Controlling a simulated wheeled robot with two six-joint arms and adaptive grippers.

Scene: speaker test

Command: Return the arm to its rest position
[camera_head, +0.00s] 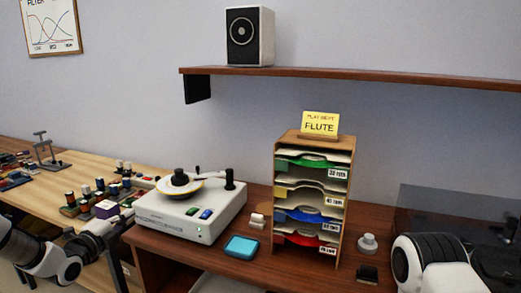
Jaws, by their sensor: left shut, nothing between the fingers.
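My left arm comes in at the lower left, and its gripper (119,226) is at the front edge of the light wooden bench, close to the left side of the white turntable unit. The gripper is small in the picture; it is shut and empty. A white and black part of my right arm shows at the lower right, in front of the brown desk's right end. My right gripper cannot be made out.
The turntable unit (165,226), blue pad (241,247) and record rack (277,215) with a yellow FLUTE card (320,124) stand on the brown desk. Small blocks (70,212) crowd the bench (62,170). A speaker (243,36) sits on the wall shelf (350,83).

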